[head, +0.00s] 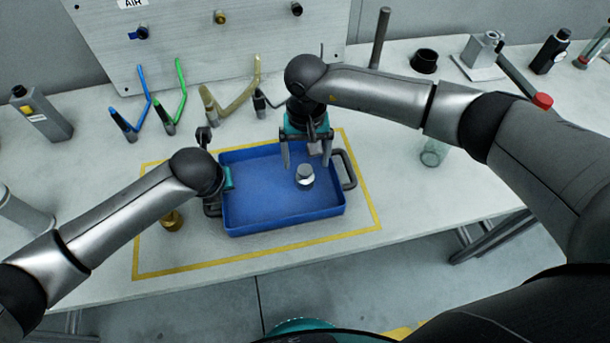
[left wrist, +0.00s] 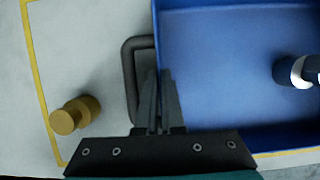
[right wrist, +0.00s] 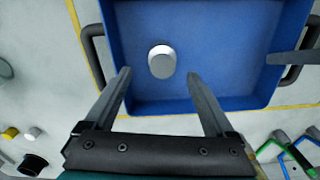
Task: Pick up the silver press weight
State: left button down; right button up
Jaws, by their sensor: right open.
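The silver press weight (head: 305,176) stands inside the blue tray (head: 240,222), right of its middle. It also shows in the right wrist view (right wrist: 161,62) and at the right edge of the left wrist view (left wrist: 301,72). My right gripper (head: 306,161) is open and empty over the tray's back part, its fingers spread on either side of the weight in the right wrist view (right wrist: 158,74), not touching it. My left gripper (left wrist: 160,72) has its fingers together at the tray's left handle (left wrist: 130,80). I cannot see anything held between them.
A brass weight (head: 172,220) stands left of the tray, inside the yellow outline (head: 262,261). A clear glass jar (head: 433,153) stands to the right. Blue, green and tan handled tools (head: 145,97) stand behind, below the wall panel (head: 215,50). The table's front edge lies just beyond the outline.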

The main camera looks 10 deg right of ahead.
aim_at(305, 170)
jog(key=f, duration=0.3)
jog(key=shift+s+a+f, duration=0.2)
jog(key=shift+s+f, duration=0.15)
jog(key=shift+f, duration=0.7)
jog(key=shift+w, duration=0.1)
grip_shut()
jog(key=shift+r, duration=0.1)
